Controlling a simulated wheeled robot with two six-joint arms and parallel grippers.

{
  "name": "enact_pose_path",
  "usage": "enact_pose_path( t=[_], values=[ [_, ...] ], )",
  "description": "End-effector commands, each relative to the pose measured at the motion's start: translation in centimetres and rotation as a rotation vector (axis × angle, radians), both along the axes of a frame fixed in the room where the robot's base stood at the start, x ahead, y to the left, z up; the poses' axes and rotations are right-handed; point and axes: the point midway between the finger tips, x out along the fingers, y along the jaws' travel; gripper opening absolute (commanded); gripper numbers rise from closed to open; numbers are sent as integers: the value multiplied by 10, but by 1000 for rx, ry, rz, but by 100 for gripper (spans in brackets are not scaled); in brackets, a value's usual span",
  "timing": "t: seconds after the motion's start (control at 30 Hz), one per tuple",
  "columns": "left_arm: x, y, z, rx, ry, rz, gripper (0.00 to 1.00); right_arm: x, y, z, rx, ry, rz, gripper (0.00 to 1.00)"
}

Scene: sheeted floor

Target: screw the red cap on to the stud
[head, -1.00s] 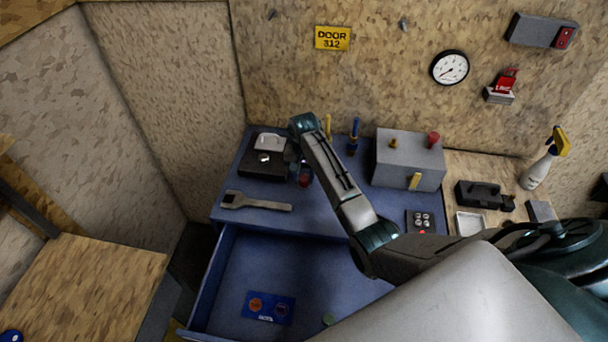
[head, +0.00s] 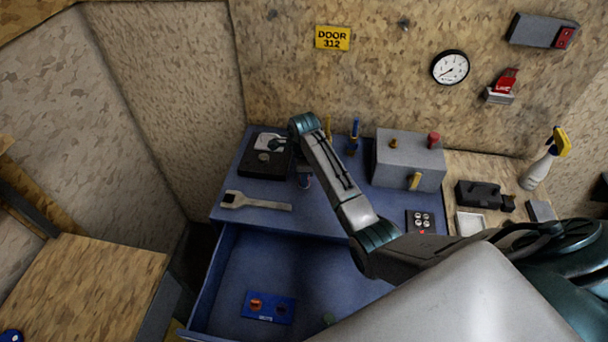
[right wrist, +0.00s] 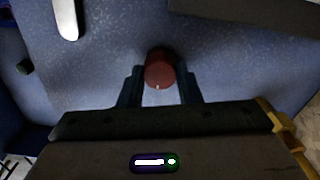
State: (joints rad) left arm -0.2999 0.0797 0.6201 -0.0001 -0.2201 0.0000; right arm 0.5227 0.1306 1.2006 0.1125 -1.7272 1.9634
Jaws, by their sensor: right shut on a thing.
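The red cap (right wrist: 160,72) shows in the right wrist view as a round red piece with a small pale mark on its near edge. My right gripper (right wrist: 160,92) is shut on it, one dark finger on each side. In the head view my right gripper (head: 304,180) is small and partly hidden by my arm, over the blue bench. A brass stud-like post (head: 394,143) stands on the grey box, away to the right of my gripper. I cannot tell whether it is the task's stud. My left gripper is out of view.
A wrench (head: 255,201) lies left of my gripper; its end also shows in the right wrist view (right wrist: 66,20). A black base (head: 263,164) with a white part is behind it. The grey box (head: 405,170) also carries a red knob (head: 433,139). An open drawer (head: 235,285) is in front.

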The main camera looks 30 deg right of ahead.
Motion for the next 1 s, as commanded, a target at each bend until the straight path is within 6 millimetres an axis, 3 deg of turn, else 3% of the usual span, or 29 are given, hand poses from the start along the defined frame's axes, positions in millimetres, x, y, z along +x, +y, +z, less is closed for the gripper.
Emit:
enact_pose_path(
  t=[0.23, 0.53, 0.57, 0.7, 0.87, 0.93, 1.0],
  values=[
    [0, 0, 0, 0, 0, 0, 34, 0, 0, 1, -1, 0, -288, 4],
    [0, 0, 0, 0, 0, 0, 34, 0, 0, 1, -2, -1, -338, 4],
    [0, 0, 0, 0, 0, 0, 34, 0, 0, 1, -2, -1, -338, 33],
    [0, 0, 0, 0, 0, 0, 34, 0, 0, 0, -2, -1, -337, 56],
    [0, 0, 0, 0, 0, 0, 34, 0, 0, 0, -1, 0, -336, 56],
    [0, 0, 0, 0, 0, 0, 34, 0, 0, 0, -1, 0, -336, 49],
    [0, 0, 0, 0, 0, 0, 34, 0, 0, 0, -1, 0, -336, 49]
  ],
)
